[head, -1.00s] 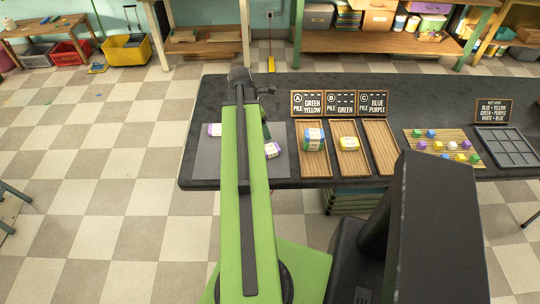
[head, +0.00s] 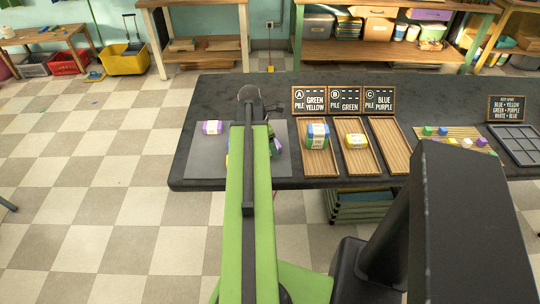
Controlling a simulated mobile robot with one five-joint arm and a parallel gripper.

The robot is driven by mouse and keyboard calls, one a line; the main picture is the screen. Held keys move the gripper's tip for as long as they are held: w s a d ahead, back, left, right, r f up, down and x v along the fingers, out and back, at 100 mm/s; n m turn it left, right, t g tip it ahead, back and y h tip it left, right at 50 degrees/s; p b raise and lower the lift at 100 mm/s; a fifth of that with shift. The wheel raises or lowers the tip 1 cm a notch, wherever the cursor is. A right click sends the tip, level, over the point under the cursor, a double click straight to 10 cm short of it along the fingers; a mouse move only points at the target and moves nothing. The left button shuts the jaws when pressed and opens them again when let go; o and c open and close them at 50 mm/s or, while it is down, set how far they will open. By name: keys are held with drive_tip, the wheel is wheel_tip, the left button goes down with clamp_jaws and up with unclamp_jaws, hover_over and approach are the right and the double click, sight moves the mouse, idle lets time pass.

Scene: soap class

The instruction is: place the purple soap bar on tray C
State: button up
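Tray A (head: 319,166) holds stacked blue and green soap. Signs stand behind the trays. A board of small coloured cubes (head: 452,131) and a grey divided tray (head: 515,147) are at the right.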

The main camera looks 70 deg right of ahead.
clamp_jaws()
idle(0.5)
drive_tip(key=shift+r+p, duration=0.1)
drive_tip(key=shift+p, duration=0.2)
